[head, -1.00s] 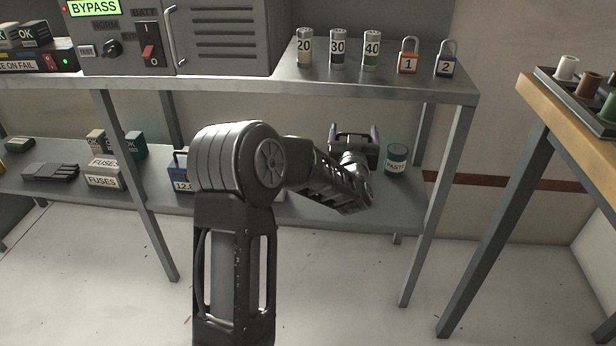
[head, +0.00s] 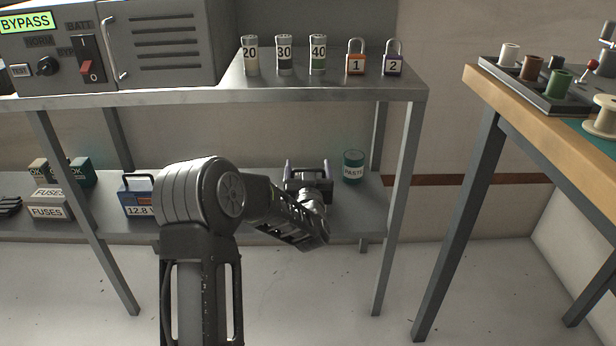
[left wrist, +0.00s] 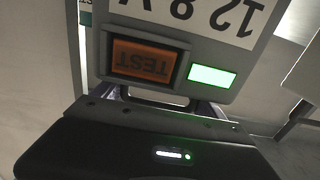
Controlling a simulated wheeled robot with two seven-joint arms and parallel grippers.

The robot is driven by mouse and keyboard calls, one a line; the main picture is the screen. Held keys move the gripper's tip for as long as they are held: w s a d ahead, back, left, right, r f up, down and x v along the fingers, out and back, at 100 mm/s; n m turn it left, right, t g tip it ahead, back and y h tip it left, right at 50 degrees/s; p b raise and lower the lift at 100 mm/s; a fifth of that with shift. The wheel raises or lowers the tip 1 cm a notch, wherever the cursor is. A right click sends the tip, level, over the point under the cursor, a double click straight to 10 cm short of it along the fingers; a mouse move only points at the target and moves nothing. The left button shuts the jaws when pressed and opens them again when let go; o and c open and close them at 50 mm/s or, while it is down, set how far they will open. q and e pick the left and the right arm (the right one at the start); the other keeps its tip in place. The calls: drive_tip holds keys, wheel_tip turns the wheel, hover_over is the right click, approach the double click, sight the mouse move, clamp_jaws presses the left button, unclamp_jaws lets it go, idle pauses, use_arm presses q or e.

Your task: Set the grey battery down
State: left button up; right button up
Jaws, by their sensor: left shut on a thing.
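The grey battery (left wrist: 200,50) fills the top of the left wrist view. Its upside-down face has a 12.8 V label, an orange TEST button (left wrist: 145,60) and a lit green display (left wrist: 212,76). Its handle lies at my left gripper (left wrist: 160,95), which is shut on it. The battery is mostly hidden there behind my gripper and arm. I cannot tell whether it touches the shelf. My right gripper is not in view.
A blue 12.8 V battery (head: 137,197) and fuse boxes (head: 48,204) stand left. The upper shelf (head: 330,88), with cylinders and two padlocks, is above. A rack leg (head: 398,210) stands right.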

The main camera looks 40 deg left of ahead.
use_arm(q)
drive_tip(key=shift+f, duration=0.5)
drive_tip(key=o, duration=2)
drive_tip(key=shift+f, duration=0.15)
